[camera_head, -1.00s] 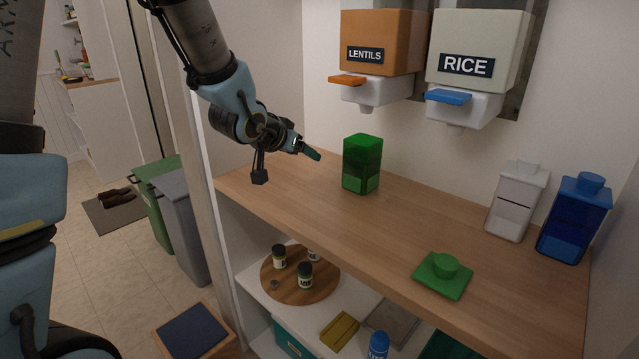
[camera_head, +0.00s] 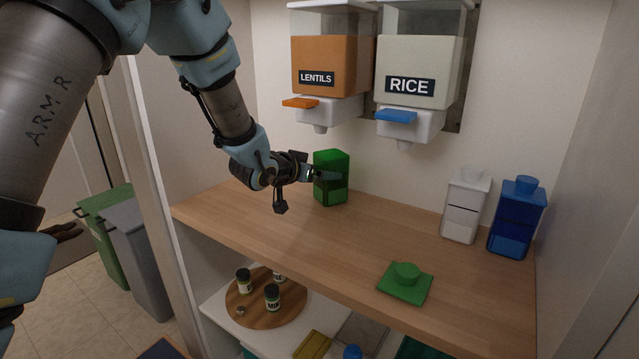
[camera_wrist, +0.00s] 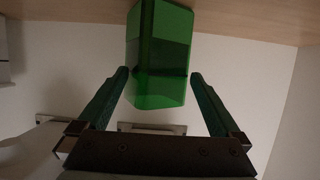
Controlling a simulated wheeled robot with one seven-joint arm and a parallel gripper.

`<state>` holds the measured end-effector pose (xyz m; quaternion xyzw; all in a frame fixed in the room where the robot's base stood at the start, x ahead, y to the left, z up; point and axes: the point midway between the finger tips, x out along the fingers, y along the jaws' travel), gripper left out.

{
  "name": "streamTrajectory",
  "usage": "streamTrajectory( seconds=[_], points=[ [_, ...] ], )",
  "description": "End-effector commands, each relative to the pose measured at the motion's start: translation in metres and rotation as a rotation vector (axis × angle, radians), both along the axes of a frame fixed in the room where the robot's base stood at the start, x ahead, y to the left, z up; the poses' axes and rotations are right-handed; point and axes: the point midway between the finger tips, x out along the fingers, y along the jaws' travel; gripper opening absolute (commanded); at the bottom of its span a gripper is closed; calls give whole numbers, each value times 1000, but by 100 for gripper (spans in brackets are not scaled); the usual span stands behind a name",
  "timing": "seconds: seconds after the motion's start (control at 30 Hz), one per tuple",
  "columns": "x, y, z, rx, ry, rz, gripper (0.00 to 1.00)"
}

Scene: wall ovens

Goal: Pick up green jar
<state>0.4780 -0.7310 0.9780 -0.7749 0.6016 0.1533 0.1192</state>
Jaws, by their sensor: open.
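The green jar (camera_head: 333,165) is a translucent, square-sided container without its lid on, standing upright on the wooden counter near the back wall. It also shows in the wrist view (camera_wrist: 160,50), partly between the fingertips. My gripper (camera_head: 325,175) is in front of and at the left of the jar in the head view. In the wrist view my gripper (camera_wrist: 158,75) is open, with one finger on each side of the jar and gaps showing on both sides. A green lid (camera_head: 405,282) with a round knob lies on the counter, nearer the front.
An orange lentils dispenser (camera_head: 325,68) and a pale rice dispenser (camera_head: 420,70) hang on the wall above. A white jar (camera_head: 464,208) and a blue jar (camera_head: 515,222) stand at the right. The middle of the counter (camera_head: 290,232) is clear.

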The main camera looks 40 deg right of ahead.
Motion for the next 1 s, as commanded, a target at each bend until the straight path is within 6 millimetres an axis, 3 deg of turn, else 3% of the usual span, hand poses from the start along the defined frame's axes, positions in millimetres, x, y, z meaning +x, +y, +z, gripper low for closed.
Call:
streamTrajectory(
  seconds=[0.23, 0.57, 1.0],
  points=[
    [8, -30, -10, 3, 1, -2, 100],
    [9, -35, -13, 2, 0, 0, 99],
    [9, -35, -12, 0, 0, 0, 49]
  ],
)
